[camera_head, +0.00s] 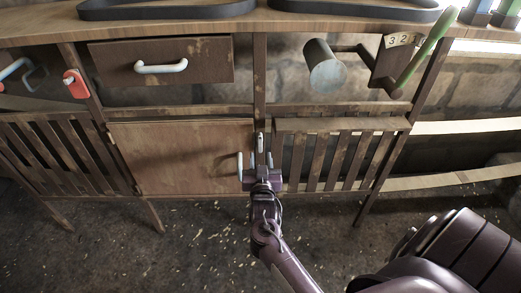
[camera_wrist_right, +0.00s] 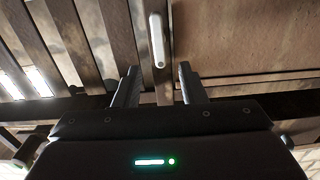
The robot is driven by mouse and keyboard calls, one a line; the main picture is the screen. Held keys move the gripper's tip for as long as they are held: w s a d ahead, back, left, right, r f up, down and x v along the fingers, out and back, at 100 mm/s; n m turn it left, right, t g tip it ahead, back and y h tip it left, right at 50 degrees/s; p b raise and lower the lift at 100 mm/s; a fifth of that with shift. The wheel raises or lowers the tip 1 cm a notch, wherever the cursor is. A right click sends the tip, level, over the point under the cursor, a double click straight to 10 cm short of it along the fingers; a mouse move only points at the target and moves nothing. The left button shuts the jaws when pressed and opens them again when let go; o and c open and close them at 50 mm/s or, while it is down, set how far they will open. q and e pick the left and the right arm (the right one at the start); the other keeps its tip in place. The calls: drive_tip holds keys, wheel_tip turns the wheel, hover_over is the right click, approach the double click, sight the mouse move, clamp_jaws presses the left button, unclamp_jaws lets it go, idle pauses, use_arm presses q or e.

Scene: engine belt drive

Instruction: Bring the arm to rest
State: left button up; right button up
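My right gripper (camera_head: 255,163) reaches up from the bottom of the head view to the front of a wooden workbench. It is open, with its two fingers apart. In the right wrist view the fingers (camera_wrist_right: 157,88) stand on either side of a wooden post, with nothing between them. A small white upright handle (camera_head: 260,143) is just beyond the fingertips; it also shows in the right wrist view (camera_wrist_right: 157,40). The gripper looks apart from it. My left gripper is not in view.
The workbench has a closed cabinet door (camera_head: 180,160), a drawer (camera_head: 160,62) with a white handle, and slatted panels. A grey cylinder (camera_head: 324,68) and a green lever (camera_head: 425,48) stick out at the right. Black belts (camera_head: 165,13) lie on top. The floor in front is open.

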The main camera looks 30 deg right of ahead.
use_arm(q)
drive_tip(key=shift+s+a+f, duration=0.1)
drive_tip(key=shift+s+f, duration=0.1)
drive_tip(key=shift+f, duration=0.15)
use_arm(e)
drive_tip(key=shift+s+a, duration=0.3)
drive_tip(key=shift+s, duration=0.3)
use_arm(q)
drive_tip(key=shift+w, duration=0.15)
